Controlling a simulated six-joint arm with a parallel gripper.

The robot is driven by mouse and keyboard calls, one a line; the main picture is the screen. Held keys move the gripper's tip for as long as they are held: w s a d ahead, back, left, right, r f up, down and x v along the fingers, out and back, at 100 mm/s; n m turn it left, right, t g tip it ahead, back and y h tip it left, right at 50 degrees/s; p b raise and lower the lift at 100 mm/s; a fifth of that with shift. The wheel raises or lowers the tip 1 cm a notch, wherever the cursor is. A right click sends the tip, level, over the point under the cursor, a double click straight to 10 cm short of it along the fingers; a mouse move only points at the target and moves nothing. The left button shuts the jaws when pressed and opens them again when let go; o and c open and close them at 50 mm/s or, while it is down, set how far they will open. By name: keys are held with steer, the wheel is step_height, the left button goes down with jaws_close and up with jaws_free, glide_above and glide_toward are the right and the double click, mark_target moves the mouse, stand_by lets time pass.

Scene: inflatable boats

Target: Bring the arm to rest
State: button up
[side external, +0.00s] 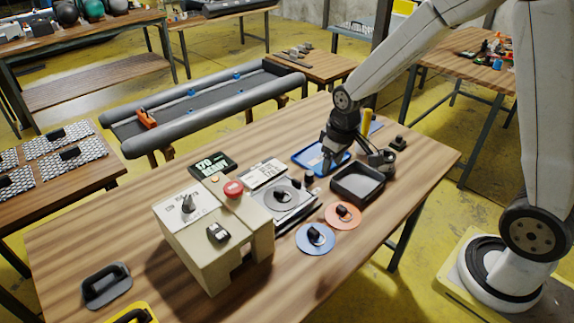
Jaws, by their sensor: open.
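My gripper (329,160) is at the end of the white arm that reaches in from the right. It points down above the blue tray (309,158) on the wooden table (130,222). The fingertips are small and dark here, and nothing is visibly held between them. Whether they touch the tray cannot be told.
A beige control box (215,262) with a red button stands at the front left. A black tray (358,193), an orange disc (343,222), a blue disc (315,246) and a flat device (284,200) lie nearby. An inflatable boat (215,95) stands behind.

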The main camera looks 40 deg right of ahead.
steer(key=s+a+r+m, duration=0.1)
steer(key=s+a, duration=0.1)
steer(key=s, duration=0.8)
steer(key=shift+s+a+r+t, duration=0.15)
steer(key=shift+s+a+t, duration=0.05)
steer(key=shift+a+t, duration=0.2)
